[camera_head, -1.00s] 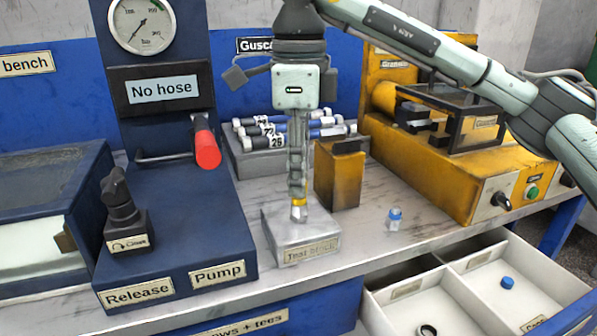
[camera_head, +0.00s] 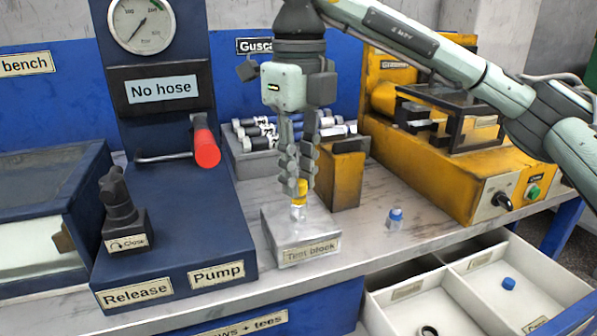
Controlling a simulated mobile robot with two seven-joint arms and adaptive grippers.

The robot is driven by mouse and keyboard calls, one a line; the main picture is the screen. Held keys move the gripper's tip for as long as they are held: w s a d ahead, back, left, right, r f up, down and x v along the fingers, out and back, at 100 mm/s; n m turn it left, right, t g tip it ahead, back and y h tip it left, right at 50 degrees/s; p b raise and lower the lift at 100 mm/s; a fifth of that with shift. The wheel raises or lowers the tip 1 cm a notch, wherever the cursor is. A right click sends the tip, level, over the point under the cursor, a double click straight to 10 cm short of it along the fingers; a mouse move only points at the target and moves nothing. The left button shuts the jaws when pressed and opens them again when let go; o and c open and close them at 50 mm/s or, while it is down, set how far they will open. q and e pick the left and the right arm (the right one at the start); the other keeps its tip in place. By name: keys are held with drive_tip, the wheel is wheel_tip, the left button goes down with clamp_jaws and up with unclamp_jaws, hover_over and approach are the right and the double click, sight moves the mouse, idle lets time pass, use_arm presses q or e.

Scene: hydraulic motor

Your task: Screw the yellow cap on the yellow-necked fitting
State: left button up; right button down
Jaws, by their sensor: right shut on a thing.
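The yellow cap (camera_head: 302,186) is between the fingertips of my right gripper (camera_head: 300,184), which points straight down and is shut on it. The cap sits at the top of the yellow-necked fitting (camera_head: 298,211), which stands upright on the grey test block (camera_head: 305,249). Cap and fitting look in line. The fingers partly hide the cap, and I cannot tell how far it is threaded on. My left gripper is not in view.
A yellow box (camera_head: 345,178) stands just behind the fingers. A blue-capped fitting (camera_head: 394,218) stands right of the block. The pump unit (camera_head: 180,235) is at left, the yellow machine (camera_head: 440,170) at right. An open drawer (camera_head: 480,290) lies in front.

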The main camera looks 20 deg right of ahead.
drive_tip(key=m, duration=0.4)
drive_tip(key=shift+s+f, duration=0.1)
drive_tip(key=shift+f, duration=0.15)
drive_tip(key=shift+m, duration=0.6)
drive_tip(key=m, duration=0.4)
drive_tip(key=shift+m, duration=0.4)
drive_tip(key=shift+m+b, duration=0.3)
drive_tip(key=shift+m, duration=0.3)
drive_tip(key=c, duration=1.5)
unclamp_jaws()
drive_tip(key=shift+c, duration=0.2)
drive_tip(key=shift+r, duration=0.15)
